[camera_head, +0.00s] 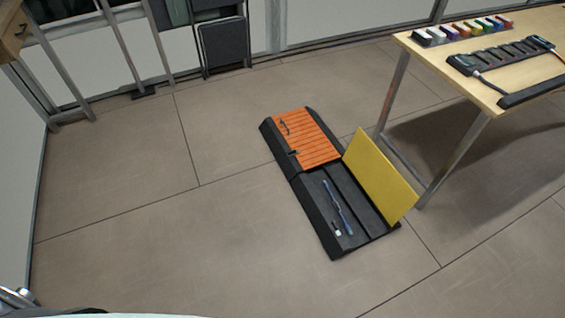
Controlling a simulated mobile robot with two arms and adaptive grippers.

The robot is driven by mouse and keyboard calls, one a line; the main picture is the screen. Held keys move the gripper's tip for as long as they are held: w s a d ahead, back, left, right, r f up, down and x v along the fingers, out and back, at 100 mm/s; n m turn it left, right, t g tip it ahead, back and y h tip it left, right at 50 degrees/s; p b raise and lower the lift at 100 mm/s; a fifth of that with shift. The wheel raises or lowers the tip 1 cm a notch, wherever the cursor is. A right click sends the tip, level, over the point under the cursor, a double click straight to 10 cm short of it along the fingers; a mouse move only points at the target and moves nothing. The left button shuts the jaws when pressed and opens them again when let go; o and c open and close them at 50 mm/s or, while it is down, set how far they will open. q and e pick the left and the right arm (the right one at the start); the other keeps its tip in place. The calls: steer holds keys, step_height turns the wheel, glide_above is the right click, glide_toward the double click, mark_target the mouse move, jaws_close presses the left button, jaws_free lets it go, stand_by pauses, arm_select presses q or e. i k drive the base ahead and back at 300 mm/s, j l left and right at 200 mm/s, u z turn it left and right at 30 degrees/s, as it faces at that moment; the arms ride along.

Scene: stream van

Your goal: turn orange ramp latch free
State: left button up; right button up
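A black cable ramp (316,203) lies on the floor near the middle of the view. Its far half has a closed orange ribbed lid (305,140). I cannot tell the latch's exact position. The near half's yellow lid (378,176) stands open, tilted up on the right side. A blue cable (337,207) with a pale end lies in the open channel. Neither gripper shows.
A wooden table (510,60) stands at the upper right, with a power strip (500,57) and a row of coloured items (463,31) on it. Its metal leg (450,160) is close to the yellow lid. The floor (140,230) left of the ramp is clear.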

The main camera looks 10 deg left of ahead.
mark_target(294, 152)
steer(key=i+j, duration=0.15)
steer(key=i, duration=0.25)
steer(key=i+j+u, duration=0.1)
steer(key=i, duration=0.3)
steer(key=i+j+z, duration=0.15)
steer(key=i+j, duration=0.15)
steer(key=i+j+z, duration=0.1)
steer(key=i+j, duration=0.15)
steer(key=j, duration=0.15)
steer(key=i+j+z, duration=0.25)
steer(key=i+j, duration=0.2)
steer(key=j, duration=0.35)
